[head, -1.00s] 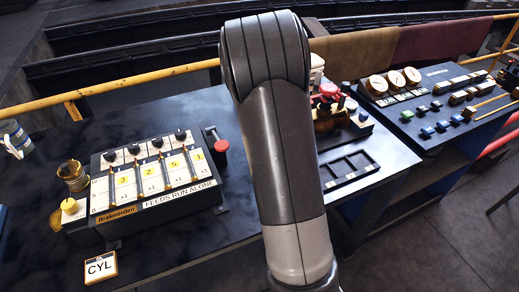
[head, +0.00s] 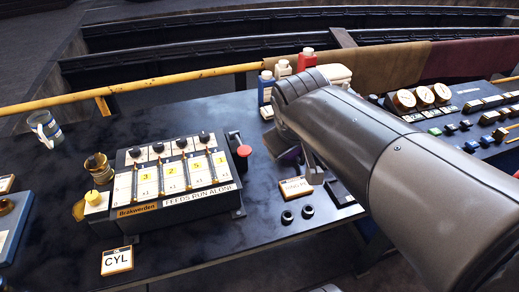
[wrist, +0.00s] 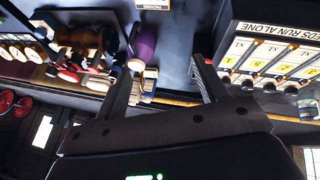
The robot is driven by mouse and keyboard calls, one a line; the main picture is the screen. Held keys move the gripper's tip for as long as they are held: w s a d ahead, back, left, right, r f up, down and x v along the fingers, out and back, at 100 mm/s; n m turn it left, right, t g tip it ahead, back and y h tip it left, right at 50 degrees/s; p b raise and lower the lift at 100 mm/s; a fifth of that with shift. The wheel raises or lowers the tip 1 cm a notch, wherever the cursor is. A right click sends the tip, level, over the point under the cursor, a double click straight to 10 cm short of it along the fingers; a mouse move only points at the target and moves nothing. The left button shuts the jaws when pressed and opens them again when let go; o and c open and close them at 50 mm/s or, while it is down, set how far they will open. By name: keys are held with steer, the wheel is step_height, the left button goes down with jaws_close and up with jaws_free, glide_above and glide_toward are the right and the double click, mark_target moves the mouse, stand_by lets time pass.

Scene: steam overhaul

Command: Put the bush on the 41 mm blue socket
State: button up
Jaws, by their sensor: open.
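My gripper (wrist: 165,48) is open, its two fingers spread in the wrist view. A purple, rounded piece (wrist: 144,47) shows beside the left finger; I cannot tell its distance from the fingers. In the head view a bit of purple (head: 290,154) shows beneath my arm, near the fingers. Two small dark rings, a left one (head: 287,216) and a right one (head: 307,211), lie on the bench near its front edge, apart from the gripper. I cannot tell whether either is the bush. I cannot make out the 41 mm blue socket; my arm hides part of the bench.
A label (head: 296,187) stands behind the rings. The feed box (head: 172,190) with several levers and a red knob (head: 244,151) is to the left. Bottles, one blue (head: 266,88) and one red (head: 307,60), stand at the back.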

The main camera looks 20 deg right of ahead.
steer(key=s+a+f+m+y, duration=0.1)
steer(key=s+a+m+y, duration=0.1)
steer(key=s+a, duration=0.4)
steer(key=shift+s+f+m, duration=0.25)
steer(key=shift+f+m, duration=0.05)
stand_by(0.9)
